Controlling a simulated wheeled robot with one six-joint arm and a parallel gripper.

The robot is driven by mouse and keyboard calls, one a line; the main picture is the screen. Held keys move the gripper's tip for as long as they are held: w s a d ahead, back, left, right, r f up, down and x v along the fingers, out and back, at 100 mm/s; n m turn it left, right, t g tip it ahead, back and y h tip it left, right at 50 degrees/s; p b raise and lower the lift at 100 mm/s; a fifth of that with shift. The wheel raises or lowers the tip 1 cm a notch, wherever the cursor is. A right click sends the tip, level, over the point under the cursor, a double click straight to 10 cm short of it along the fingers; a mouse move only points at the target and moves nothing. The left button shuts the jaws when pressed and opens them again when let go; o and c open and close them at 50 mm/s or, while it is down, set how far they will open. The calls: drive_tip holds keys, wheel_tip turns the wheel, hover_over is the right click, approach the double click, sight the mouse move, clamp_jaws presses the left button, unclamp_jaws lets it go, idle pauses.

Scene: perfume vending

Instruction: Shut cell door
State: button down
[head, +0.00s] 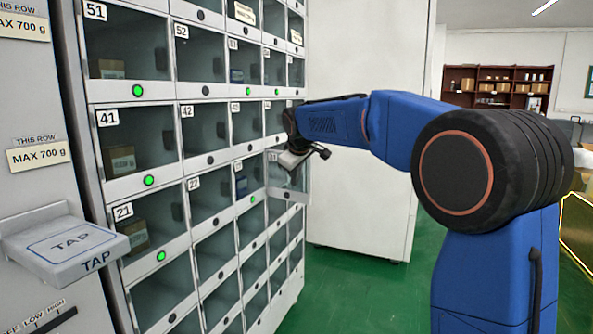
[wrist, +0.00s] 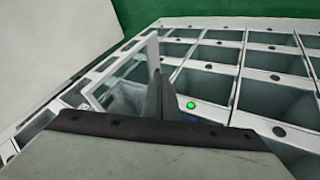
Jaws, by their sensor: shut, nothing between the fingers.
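A clear, white-framed cell door (head: 288,192) stands swung out from the right-hand part of the cabinet front in the head view. In the wrist view the same door (wrist: 118,75) rises from the cabinet face at a slant. My gripper (head: 300,160) is in front of the upper part of this door and hides some of it. In the wrist view my gripper (wrist: 164,97) shows dark fingers, shut and empty, just right of the door's edge. I cannot tell whether they touch it. The door's own cell is mostly hidden.
The vending cabinet (head: 205,103) has rows of numbered cells, several with green lights and some holding boxes. A TAP reader (head: 65,243) juts out at the left. A tall white cabinet (head: 365,190) stands to the right. Green floor (head: 340,290) is clear in front.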

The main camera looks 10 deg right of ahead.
sight(300, 185)
drive_tip(key=shift+w+d+f, duration=0.15)
drive_tip(key=shift+w+d, duration=0.6)
drive_tip(key=shift+w, duration=0.1)
drive_tip(key=shift+w+d+f, duration=0.15)
drive_tip(key=shift+w+d, duration=0.55)
drive_tip(key=shift+w, duration=0.15)
